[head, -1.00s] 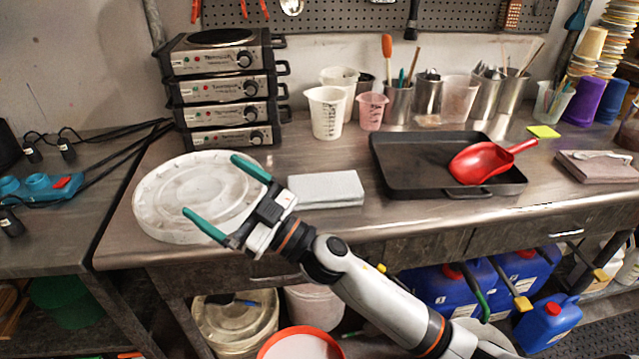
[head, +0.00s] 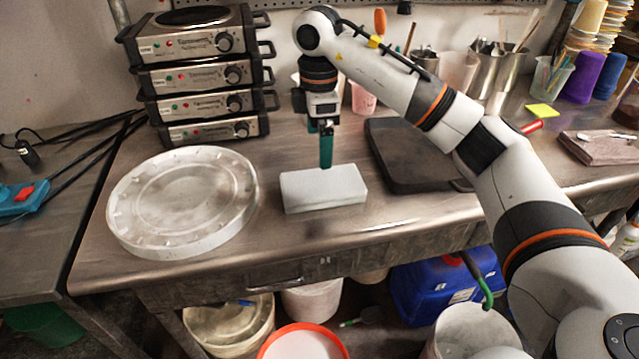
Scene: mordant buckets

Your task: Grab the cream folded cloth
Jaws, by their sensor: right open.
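The cream folded cloth (head: 323,190) is a pale flat rectangular block on the metal worktop, to the right of the round white lid. My right gripper (head: 326,162) points straight down at the cloth's far edge. Its green fingers are seen edge-on, one in front of the other, and are open. The fingertips reach down to about the cloth's back edge; I cannot tell whether they touch it. The cloth lies flat and is not lifted. My left gripper is not in view.
A round white lid (head: 183,201) lies left of the cloth. Stacked hot plates (head: 200,75) stand behind it. A dark tray (head: 405,160) is close on the right, partly behind my arm. A mauve folded cloth (head: 600,149) lies far right. The worktop in front is clear.

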